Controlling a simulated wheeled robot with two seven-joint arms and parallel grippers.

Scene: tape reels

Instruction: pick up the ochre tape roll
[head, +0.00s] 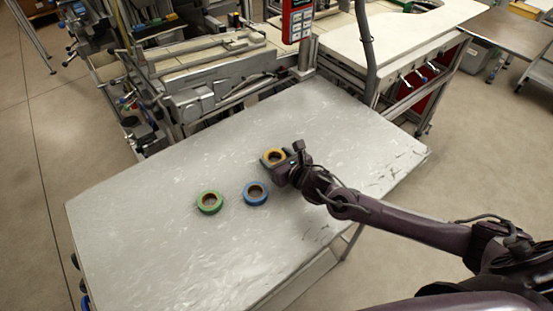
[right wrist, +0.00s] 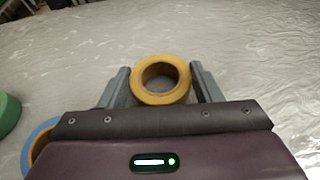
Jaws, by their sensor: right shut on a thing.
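The ochre tape roll (head: 273,157) is at my right gripper (head: 280,163), over the middle of the metal table (head: 180,245). In the right wrist view the ochre roll (right wrist: 160,97) sits between the two grey fingers of my right gripper (right wrist: 160,90), its open centre facing the camera. The gripper is shut on it. I cannot tell whether the roll touches the table. My left gripper is not in view.
A blue tape roll (head: 255,193) lies just left of my right gripper, and a green tape roll (head: 210,202) lies farther left. Machinery (head: 205,95) lines the table's far edge. The table's front left is clear.

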